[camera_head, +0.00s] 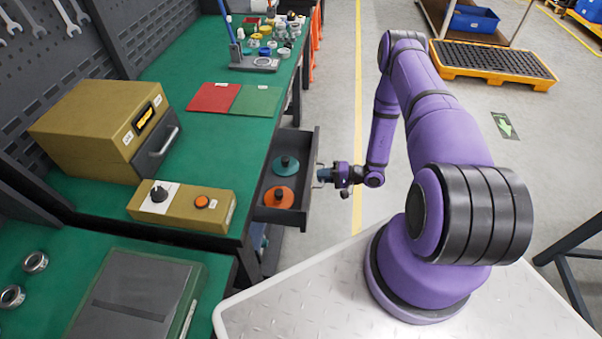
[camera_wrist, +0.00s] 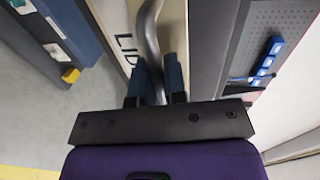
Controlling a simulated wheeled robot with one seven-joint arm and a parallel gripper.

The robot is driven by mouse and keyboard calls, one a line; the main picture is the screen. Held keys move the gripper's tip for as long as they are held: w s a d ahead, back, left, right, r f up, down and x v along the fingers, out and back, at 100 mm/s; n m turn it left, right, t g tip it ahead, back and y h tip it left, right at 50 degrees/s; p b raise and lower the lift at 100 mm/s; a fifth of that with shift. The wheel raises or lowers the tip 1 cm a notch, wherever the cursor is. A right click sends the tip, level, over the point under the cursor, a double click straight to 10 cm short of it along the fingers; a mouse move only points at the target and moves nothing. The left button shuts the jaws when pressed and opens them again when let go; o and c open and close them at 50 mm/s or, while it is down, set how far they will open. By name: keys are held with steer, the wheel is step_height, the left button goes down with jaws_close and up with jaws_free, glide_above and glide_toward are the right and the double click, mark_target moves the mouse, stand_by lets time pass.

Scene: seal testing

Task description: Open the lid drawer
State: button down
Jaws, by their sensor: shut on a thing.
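The lid drawer (camera_head: 312,150) stands pulled out from under the green bench in the head view. A teal lid (camera_head: 286,165) and an orange lid (camera_head: 279,197), each with a dark knob, lie in it. My gripper (camera_head: 321,176) is at the drawer's front, coming from the right. In the wrist view, my gripper (camera_wrist: 154,80) has its two blue-grey fingers on either side of the curved metal handle (camera_wrist: 150,28), shut on it. The drawer front (camera_wrist: 122,30) there carries the letters "LID". My gripper partly hides the handle.
Floor right of the drawer is clear.

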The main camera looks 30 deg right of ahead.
steer(key=f+v, duration=0.3)
steer(key=v, duration=1.1)
steer(key=shift+s+d, duration=0.2)
steer(key=shift+d, duration=0.25)
steer(key=shift+r, duration=0.1)
steer(key=c, duration=1.2)
jaws_free()
steer(key=v, duration=1)
steer(key=shift+s+d, duration=0.25)
steer(key=shift+d, duration=0.05)
